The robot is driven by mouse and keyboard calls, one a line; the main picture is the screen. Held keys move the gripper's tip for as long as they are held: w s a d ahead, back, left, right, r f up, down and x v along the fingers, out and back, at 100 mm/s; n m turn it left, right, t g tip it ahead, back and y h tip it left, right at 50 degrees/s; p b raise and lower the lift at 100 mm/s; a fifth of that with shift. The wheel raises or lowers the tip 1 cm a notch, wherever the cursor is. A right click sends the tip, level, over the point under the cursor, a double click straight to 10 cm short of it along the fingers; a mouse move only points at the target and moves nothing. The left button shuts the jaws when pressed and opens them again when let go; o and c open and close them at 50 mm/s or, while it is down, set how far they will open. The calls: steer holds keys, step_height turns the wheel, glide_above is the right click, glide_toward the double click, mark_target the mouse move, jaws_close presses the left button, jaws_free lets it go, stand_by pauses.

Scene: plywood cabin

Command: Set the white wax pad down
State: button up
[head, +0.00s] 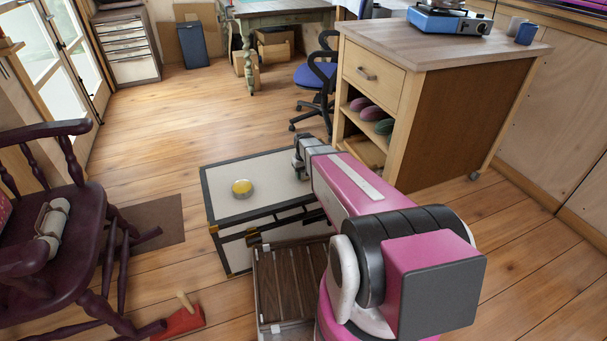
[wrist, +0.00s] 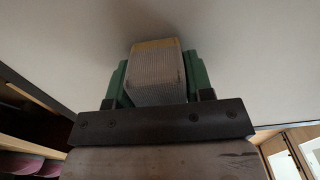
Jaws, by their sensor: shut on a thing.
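My gripper (wrist: 158,82) shows in the wrist view with green fingers shut on a pale, ridged block with a tan end, which I take as the white wax pad (wrist: 158,88). A broad pale surface fills the view behind it, with a soft shadow close to the pad's far end. I cannot tell whether the pad touches that surface. In the head view my gripper (head: 300,158) is at the right part of the white chest's top (head: 262,172). The pad is not distinguishable there.
A round yellow tin (head: 242,187) sits on the left part of the chest top, with bare lid around it. A wooden cabinet (head: 440,110) stands behind right. A dark red chair (head: 60,220) is at left, with a red dustpan-like thing (head: 180,320) on the floor.

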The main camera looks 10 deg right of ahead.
steer(key=shift+f, duration=0.1)
steer(key=o, duration=0.9)
step_height(320, 180, up, 12)
steer(key=shift+f, duration=0.1)
steer(key=shift+s+r, duration=0.2)
steer(key=shift+r, duration=0.05)
steer(key=s+r+m, duration=0.2)
steer(key=s, duration=1.9)
steer(key=shift+r, duration=0.25)
